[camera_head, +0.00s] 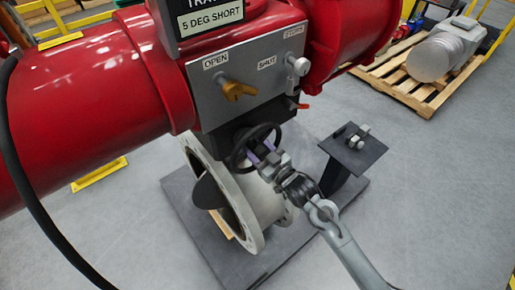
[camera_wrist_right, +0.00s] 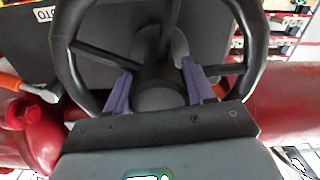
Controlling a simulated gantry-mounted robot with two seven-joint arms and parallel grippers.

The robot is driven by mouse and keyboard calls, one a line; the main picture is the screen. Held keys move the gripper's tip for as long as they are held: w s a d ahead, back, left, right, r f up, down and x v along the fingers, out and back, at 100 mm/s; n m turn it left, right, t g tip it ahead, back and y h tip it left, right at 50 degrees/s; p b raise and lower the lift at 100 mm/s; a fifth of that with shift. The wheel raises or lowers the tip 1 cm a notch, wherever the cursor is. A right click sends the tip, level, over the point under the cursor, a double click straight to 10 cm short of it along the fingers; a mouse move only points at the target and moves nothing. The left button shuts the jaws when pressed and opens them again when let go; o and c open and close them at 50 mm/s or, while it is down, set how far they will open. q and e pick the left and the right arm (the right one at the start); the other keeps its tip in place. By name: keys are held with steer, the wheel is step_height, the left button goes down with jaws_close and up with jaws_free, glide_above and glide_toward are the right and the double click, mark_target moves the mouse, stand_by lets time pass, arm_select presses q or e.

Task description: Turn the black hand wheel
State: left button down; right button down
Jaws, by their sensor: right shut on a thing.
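The black hand wheel (camera_head: 236,151) sits below the grey control panel of the red actuator. It fills the upper middle of the right wrist view, where its hub (camera_wrist_right: 160,96) and spokes show. My right gripper (camera_head: 263,154) reaches the wheel from the lower right. In the right wrist view its two purple fingers (camera_wrist_right: 158,88) stand on either side of the hub, among the spokes. It is shut on the wheel; the exact contact of the fingertips is partly hidden. My left gripper is not in view.
A dark stand with bolts (camera_head: 352,150) is right of the wheel. Open floor lies at right.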

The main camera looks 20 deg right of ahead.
steer(key=shift+r, duration=0.45)
stand_by(0.3)
steer(key=c, duration=0.8)
jaws_free()
steer(key=o, duration=0.4)
steer(key=shift+f, duration=0.15)
steer(key=shift+c, duration=0.2)
steer(key=shift+f, duration=0.1)
steer(key=shift+s+d+f, duration=0.1)
steer(key=shift+s+d, duration=0.1)
steer(key=shift+s, duration=0.3)
steer(key=v, duration=0.9)
steer(key=shift+s, duration=0.35)
